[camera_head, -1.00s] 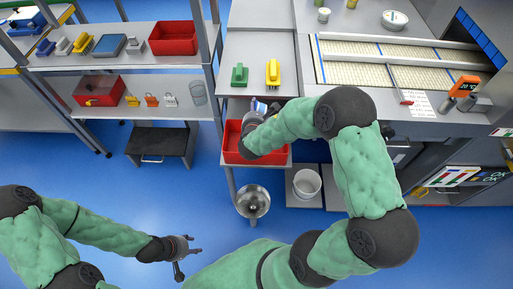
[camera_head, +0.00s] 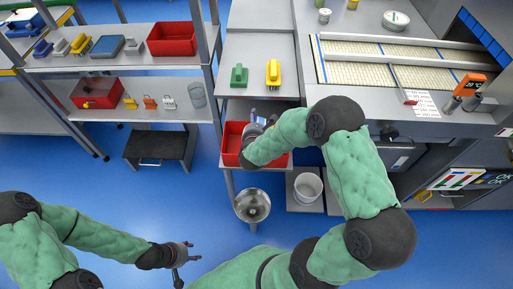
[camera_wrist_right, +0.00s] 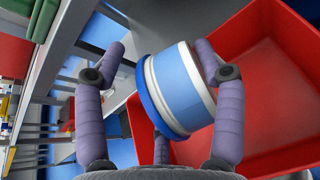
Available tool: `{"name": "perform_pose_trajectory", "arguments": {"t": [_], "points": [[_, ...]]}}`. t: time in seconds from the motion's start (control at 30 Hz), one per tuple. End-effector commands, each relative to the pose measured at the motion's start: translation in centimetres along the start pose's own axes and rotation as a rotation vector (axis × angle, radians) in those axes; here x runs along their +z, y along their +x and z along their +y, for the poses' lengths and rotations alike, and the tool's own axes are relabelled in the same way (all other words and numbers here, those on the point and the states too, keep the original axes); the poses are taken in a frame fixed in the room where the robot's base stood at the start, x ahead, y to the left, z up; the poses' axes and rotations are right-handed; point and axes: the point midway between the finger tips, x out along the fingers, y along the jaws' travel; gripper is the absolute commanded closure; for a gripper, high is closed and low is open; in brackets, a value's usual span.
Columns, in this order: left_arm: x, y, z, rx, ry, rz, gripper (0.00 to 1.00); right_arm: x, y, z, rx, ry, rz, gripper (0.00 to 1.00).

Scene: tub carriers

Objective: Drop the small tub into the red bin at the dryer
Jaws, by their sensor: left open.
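The small tub (camera_wrist_right: 182,90), white and light blue with a dark blue rim, sits tilted between the fingers of my right gripper (camera_wrist_right: 160,75). The right finger overlaps the tub, and a third finger runs behind it. A gap shows beside the left finger. In the head view, the tub (camera_head: 258,121) is a small blue patch at the fingertips. The red bin (camera_head: 232,150) is below the gripper, partly hidden by my right arm; its red wall (camera_wrist_right: 285,70) fills the right of the wrist view. My left gripper (camera_head: 192,266) is open and empty, low over the blue floor.
A grey table with a green holder (camera_head: 239,76) and a yellow one (camera_head: 273,74) is behind the bin. A white bucket (camera_head: 307,188) and a metal pot (camera_head: 252,205) stand in front. Another red bin (camera_head: 172,39) is on the left shelf.

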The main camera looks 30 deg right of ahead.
Motion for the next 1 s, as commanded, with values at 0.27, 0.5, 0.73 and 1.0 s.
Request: {"name": "perform_pose_trajectory", "arguments": {"t": [0.27, 0.5, 0.73, 1.0], "points": [[0.0, 0.0, 0.0, 0.000, 0.000, 0.000, 0.52, 0.0, 0.0, 0.0, 0.000, -0.001, 0.001, 0.11], [0.0, 0.0, 0.0, 0.000, 0.000, 0.000, 0.52, -0.1, -0.8, 0.0, 0.001, 0.000, 0.002, 0.11], [0.0, 0.0, 0.0, 0.000, 0.000, 0.000, 0.52, 0.0, -4.6, 0.2, 0.005, 0.000, 0.001, 0.11], [0.0, 0.0, 0.0, 0.000, 0.000, 0.000, 0.52, 0.0, -9.6, 0.1, 0.004, 0.000, 0.000, 0.11]]}}
